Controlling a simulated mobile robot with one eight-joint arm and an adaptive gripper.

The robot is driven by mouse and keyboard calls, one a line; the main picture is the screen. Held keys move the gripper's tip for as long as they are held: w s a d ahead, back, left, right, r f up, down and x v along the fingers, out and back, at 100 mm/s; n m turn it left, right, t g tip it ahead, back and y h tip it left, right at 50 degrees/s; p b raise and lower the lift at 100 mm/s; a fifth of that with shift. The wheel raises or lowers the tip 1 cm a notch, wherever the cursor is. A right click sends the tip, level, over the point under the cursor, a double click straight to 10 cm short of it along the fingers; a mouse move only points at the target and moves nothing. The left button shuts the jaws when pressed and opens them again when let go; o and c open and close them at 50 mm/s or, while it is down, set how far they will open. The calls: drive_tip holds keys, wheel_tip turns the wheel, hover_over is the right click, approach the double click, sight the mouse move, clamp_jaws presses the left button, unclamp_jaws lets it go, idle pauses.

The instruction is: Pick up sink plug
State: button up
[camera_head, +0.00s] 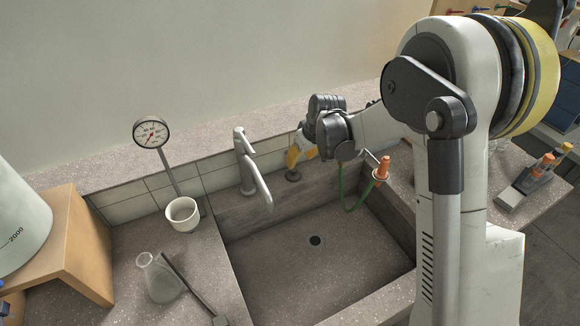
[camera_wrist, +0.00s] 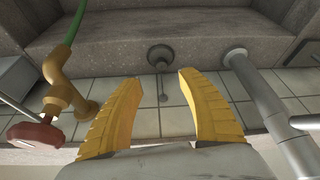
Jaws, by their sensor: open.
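The sink plug (camera_wrist: 160,55) is a dark grey round piece with a thin stem or chain ending in a small knob. It sits by the sink's back edge, against the tiles, and in the head view it shows as a small dark disc (camera_head: 293,175). My gripper (camera_wrist: 160,80) has two yellow ridged fingers, spread apart and empty. In the wrist view the plug lies just beyond the fingertips, about centred between them. In the head view my gripper (camera_head: 301,154) is just above the plug. I cannot tell the exact gap between them.
A grey faucet (camera_head: 248,170) stands left of my gripper, and its pipe (camera_wrist: 262,95) is close in the wrist view. A brass tap (camera_wrist: 58,88) with a red handle and green hose (camera_head: 342,188) is on the other side. The sink basin (camera_head: 310,275) is empty.

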sight(293, 170)
drive_tip(key=x, duration=0.3)
drive_tip(key=shift+s+d+b, duration=0.1)
drive_tip(key=shift+s+b, duration=0.05)
drive_tip(key=shift+b, duration=0.25)
drive_tip(key=b+x, duration=0.1)
drive_tip(key=x, duration=0.1)
drive_tip(key=b+x, duration=0.1)
drive_tip(key=x, duration=0.3)
drive_tip(key=shift+a+b, duration=0.25)
drive_tip(key=shift+b, duration=0.15)
drive_tip(key=shift+r, duration=0.15)
clamp_jaws()
